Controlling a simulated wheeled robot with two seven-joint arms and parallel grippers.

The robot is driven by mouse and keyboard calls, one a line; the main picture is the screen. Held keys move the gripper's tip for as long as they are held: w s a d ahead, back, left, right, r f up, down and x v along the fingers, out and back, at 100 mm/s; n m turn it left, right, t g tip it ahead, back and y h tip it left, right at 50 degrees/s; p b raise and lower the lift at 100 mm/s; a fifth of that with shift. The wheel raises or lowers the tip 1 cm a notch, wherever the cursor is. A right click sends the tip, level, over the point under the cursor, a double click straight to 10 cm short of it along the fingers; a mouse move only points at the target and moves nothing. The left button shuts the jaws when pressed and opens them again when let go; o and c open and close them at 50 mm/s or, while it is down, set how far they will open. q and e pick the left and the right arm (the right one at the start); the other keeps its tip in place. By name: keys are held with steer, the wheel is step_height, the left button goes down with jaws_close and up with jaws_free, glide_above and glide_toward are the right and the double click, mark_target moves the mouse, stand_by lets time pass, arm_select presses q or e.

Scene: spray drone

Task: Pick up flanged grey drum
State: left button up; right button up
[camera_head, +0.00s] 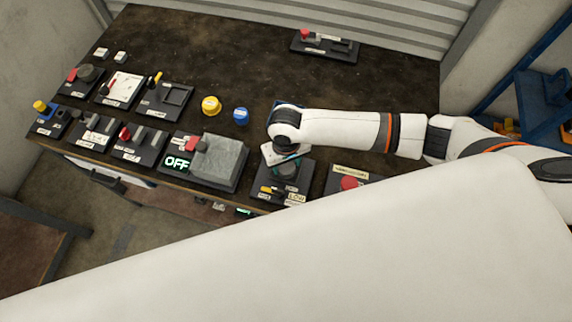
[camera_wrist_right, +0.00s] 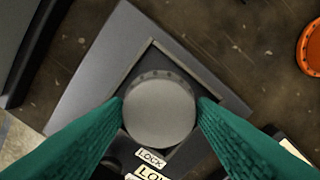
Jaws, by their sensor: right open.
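The flanged grey drum (camera_wrist_right: 158,112) is a round grey piece with a notched rim, seen from above in the right wrist view. It sits in a square recess of a dark panel (camera_wrist_right: 95,80) with labels reading LOCK and LOW. My right gripper (camera_wrist_right: 160,104) is open, with its teal fingers on either side of the drum; I cannot tell whether they touch it. In the head view the right gripper (camera_head: 287,157) is over the same panel (camera_head: 265,192) at the table's front edge, partly covering the drum. My left gripper is not in view.
Left of the panel stands a grey box (camera_head: 222,160) with a red knob and an OFF sign. A yellow knob (camera_head: 210,105) and a blue knob (camera_head: 240,116) lie behind it. An orange round piece (camera_wrist_right: 311,48) shows in the wrist view. The table's back is mostly clear.

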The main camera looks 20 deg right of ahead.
steer(key=c, duration=0.6)
steer(key=shift+r, duration=0.1)
steer(key=shift+c, duration=0.2)
